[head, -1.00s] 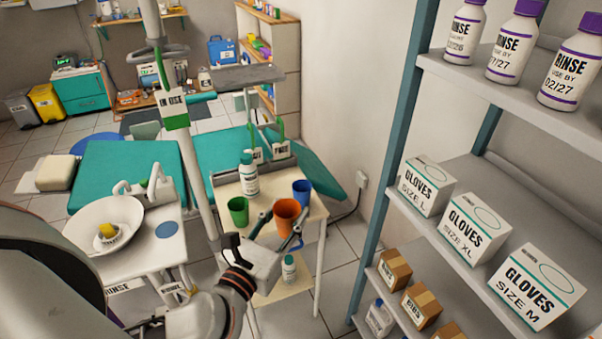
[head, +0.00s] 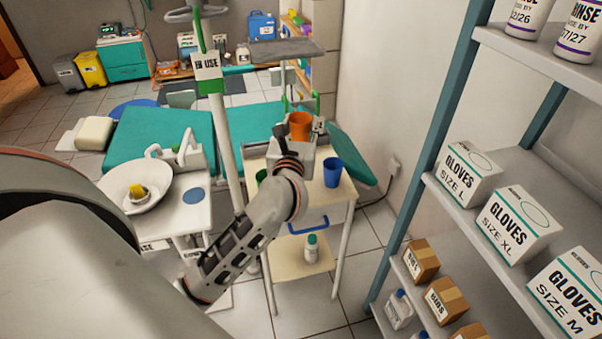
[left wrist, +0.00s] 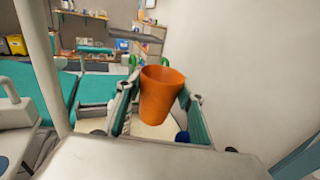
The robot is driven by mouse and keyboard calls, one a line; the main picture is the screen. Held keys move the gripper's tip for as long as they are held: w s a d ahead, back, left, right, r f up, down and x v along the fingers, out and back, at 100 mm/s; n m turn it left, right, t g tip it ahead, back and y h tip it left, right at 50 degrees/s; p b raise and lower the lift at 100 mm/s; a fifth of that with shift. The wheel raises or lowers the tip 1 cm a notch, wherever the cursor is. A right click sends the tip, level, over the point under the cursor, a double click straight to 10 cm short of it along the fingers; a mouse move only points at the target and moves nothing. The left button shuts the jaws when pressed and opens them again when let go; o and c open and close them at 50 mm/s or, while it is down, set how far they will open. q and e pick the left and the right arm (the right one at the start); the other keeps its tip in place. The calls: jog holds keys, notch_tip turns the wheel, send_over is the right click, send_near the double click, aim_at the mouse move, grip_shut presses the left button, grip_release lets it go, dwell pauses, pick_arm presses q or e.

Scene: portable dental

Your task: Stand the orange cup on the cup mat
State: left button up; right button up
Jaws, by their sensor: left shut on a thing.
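The orange cup (head: 300,121) is upright in my left gripper (head: 298,133), above the small cart (head: 335,196). A flat blue disc (head: 193,195), which looks like the cup mat, lies bare on the white side table (head: 178,220) to the left. Part of it shows at the left edge of the left wrist view (left wrist: 3,163). My right gripper is not in view.
A blue cup (head: 332,172) and a mostly hidden green cup (head: 262,176) stand on the cart. A white pole (head: 229,150) rises between cart and side table. A white basin (head: 128,196) is left of the disc. Shelves with glove boxes (head: 513,219) stand at the right.

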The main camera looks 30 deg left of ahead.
pick_arm(q)
notch_tip(320, 180, down, 14)
jog(key=b, duration=0.4)
jog(key=shift+f, duration=0.55)
jog(key=shift+r, duration=0.15)
jog(key=shift+f+b, duration=0.2)
jog(key=shift+b, duration=0.15)
jog(key=o, duration=0.4)
jog(key=shift+f, duration=0.1)
jog(key=shift+o, duration=0.6)
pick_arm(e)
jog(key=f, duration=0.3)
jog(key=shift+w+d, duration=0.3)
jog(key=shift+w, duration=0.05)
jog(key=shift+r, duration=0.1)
